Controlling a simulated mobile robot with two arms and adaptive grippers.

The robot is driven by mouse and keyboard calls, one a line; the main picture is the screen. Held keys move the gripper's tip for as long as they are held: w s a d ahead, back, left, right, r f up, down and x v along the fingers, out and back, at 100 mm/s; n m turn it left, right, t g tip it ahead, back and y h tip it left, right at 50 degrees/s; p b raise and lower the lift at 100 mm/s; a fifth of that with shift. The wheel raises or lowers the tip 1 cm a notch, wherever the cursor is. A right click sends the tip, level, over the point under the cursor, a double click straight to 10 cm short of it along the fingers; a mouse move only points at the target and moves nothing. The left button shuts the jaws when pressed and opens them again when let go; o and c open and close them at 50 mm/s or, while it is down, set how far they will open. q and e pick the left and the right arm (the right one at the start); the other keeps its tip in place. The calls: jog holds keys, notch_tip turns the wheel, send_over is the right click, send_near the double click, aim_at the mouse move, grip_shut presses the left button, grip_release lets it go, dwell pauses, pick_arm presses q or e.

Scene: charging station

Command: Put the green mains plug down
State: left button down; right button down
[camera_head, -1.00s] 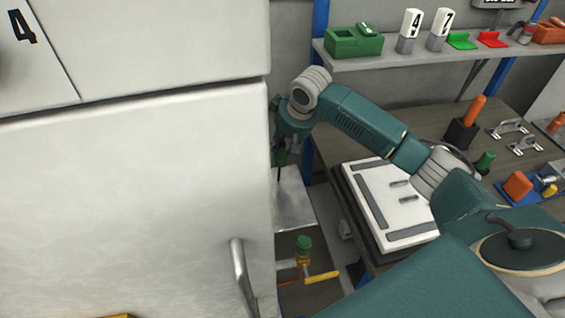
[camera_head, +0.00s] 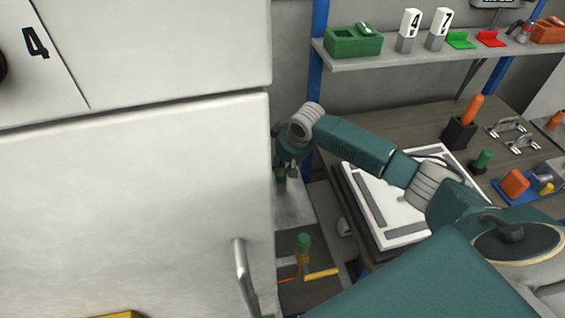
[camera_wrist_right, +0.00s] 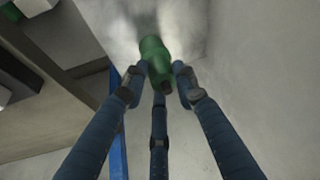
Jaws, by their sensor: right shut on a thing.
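The green mains plug (camera_wrist_right: 154,60) is between the fingertips of my right gripper (camera_wrist_right: 160,78) in the right wrist view, with a grey metal surface close beyond it. My right gripper is shut on it. In the head view my right gripper (camera_head: 287,172) points down beside the big white cabinet, over a grey metal ledge (camera_head: 293,207). The plug (camera_head: 281,174) shows there only as a small dark green patch. I cannot tell whether it touches the ledge. My left gripper is not in view.
The white cabinet (camera_head: 130,210) with a metal handle (camera_head: 244,275) fills the left and stands close beside the right gripper. A workbench with a white board (camera_head: 410,232) lies to the right. A shelf (camera_head: 400,58) runs above.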

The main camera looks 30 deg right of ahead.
jog(key=c, duration=1.4)
grip_release()
jog(key=shift+o, duration=0.2)
jog(key=b+v, duration=0.1)
jog(key=v, duration=1.1)
jog(key=shift+r, duration=0.1)
